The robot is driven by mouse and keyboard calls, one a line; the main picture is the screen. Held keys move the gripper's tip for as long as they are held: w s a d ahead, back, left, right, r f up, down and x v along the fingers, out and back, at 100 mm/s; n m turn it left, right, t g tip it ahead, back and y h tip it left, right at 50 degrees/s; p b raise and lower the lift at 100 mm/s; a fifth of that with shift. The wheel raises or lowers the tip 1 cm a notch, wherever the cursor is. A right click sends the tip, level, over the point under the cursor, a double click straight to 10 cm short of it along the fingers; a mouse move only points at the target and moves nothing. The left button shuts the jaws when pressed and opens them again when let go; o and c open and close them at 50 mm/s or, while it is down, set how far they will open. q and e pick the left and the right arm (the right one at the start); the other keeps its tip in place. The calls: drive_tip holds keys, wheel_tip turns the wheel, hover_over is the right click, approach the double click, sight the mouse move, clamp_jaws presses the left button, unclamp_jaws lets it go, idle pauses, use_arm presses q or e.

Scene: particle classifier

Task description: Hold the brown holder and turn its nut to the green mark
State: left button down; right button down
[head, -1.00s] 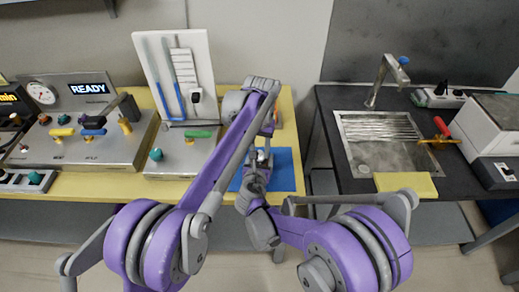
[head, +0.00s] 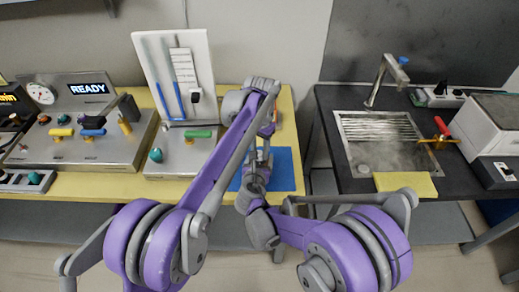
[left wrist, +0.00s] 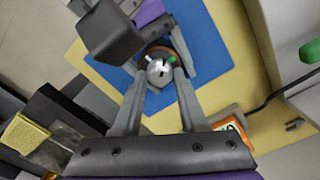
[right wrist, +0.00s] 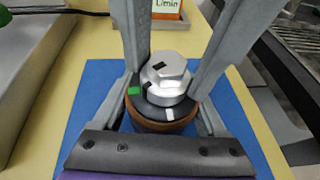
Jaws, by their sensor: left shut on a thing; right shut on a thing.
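The brown holder (right wrist: 157,127) stands upright on a blue mat (right wrist: 100,85), with a dark collar on top. A silver hex nut (right wrist: 165,78) with black marks sits in it. The collar has a green mark (right wrist: 133,91) at the left and a white mark (right wrist: 170,114) at the front in the right wrist view. My right gripper (right wrist: 162,118) is shut on the holder from the sides. My left gripper (left wrist: 160,75) comes from above and is shut on the nut. A black mark on the nut's side is near the green mark; exact alignment is unclear. In the head view, the arms mostly hide both.
An orange-and-white L/min display (left wrist: 232,122) stands near the mat. A panel with a green handle (head: 201,134) is at the left, beside a READY console (head: 90,88). A black counter with a sink (head: 350,172) and yellow sponge (head: 406,184) is at the right, across a gap.

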sight(259, 152)
idle(0.8)
use_arm(q)
drive_tip(key=c, duration=0.7)
unclamp_jaws()
drive_tip(key=shift+c, duration=0.2)
drive_tip(key=shift+r, duration=0.1)
wheel_tip(259, 152, up, 12)
